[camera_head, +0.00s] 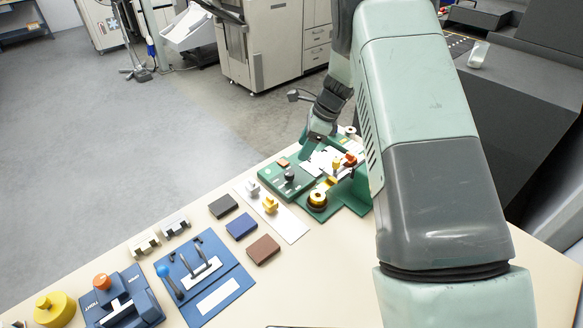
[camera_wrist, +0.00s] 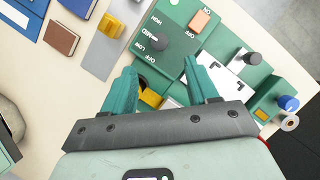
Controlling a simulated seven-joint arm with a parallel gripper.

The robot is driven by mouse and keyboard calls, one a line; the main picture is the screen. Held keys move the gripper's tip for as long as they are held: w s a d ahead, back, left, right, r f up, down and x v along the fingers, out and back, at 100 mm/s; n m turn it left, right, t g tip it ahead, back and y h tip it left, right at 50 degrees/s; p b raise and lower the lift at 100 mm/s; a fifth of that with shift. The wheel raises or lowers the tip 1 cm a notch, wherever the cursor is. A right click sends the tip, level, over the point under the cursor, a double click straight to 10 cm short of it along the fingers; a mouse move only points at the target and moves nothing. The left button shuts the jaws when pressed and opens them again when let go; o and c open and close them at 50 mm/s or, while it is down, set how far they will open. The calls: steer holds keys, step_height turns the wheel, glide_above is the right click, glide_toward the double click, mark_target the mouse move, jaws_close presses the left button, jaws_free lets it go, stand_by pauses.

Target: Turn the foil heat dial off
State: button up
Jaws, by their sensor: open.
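The foil heat dial is a dark round knob (camera_wrist: 160,42) on a green control panel (camera_wrist: 178,57), with white lettering around it, including OFF and LOW. I cannot tell which mark it points to. In the head view the dial (camera_head: 289,178) stands on the green panel (camera_head: 268,184) at the table's far edge. My gripper (camera_wrist: 161,66) has teal fingers spread wide with nothing between them. In the wrist view the dial appears just beyond and between the fingertips, apart from them. In the head view my gripper (camera_head: 305,150) is above the panel's back side.
An orange rocker switch (camera_wrist: 200,19) sits on the same panel. A green machine with a yellow-black roll (camera_head: 317,200) stands close by.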

mark_target(289, 172)
steer(key=x, duration=1)
steer(key=shift+f, duration=0.2)
steer(key=c, duration=1)
steer(key=shift+c, duration=0.2)
